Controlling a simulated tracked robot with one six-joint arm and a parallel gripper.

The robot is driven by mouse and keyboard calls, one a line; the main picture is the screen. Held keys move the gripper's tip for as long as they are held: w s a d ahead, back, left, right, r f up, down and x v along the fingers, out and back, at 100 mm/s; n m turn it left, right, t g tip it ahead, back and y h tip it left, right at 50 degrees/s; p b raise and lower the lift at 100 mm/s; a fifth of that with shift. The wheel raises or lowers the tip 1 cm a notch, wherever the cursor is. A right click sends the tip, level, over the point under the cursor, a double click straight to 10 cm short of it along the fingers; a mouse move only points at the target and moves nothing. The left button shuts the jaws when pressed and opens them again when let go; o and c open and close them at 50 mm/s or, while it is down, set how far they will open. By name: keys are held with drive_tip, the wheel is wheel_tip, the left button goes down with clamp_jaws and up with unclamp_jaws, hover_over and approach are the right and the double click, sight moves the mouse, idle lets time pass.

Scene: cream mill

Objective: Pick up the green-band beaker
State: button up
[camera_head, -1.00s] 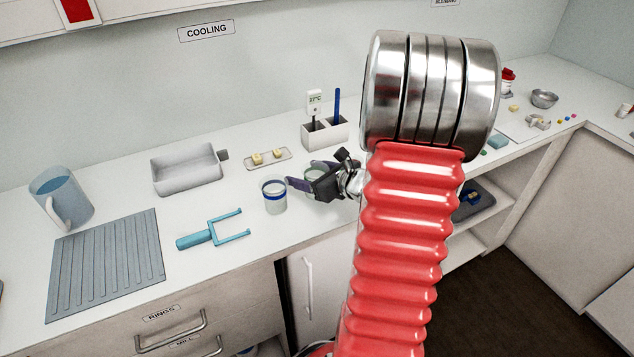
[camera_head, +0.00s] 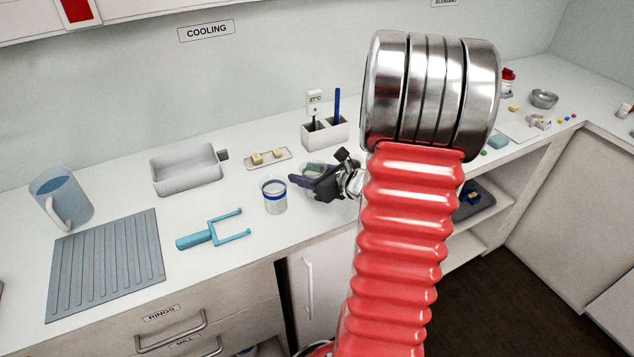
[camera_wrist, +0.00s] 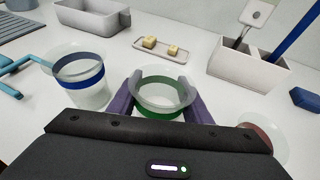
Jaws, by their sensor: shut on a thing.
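The green-band beaker (camera_wrist: 158,98) is a clear cup with a green band, upright in the middle of the wrist view. My gripper (camera_wrist: 152,97) has its purple fingers on either side of the beaker, shut on it. In the head view my gripper (camera_head: 312,180) is low over the counter, and its fingers and dark body hide much of the beaker. I cannot tell whether the beaker's base touches the counter.
A blue-band beaker (camera_head: 274,196) stands close to the left. A beaker with a reddish band (camera_wrist: 264,140) is partly visible at right in the wrist view. Behind are a small tray (camera_head: 268,159) and a white holder (camera_head: 325,132). A blue fork-shaped tool (camera_head: 213,233) lies at left.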

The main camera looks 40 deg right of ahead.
drive_tip(key=shift+r, duration=0.15)
drive_tip(key=shift+c, duration=0.3)
wheel_tip(320, 180, up, 10)
drive_tip(key=shift+f, duration=0.1)
idle(0.4)
idle(0.5)
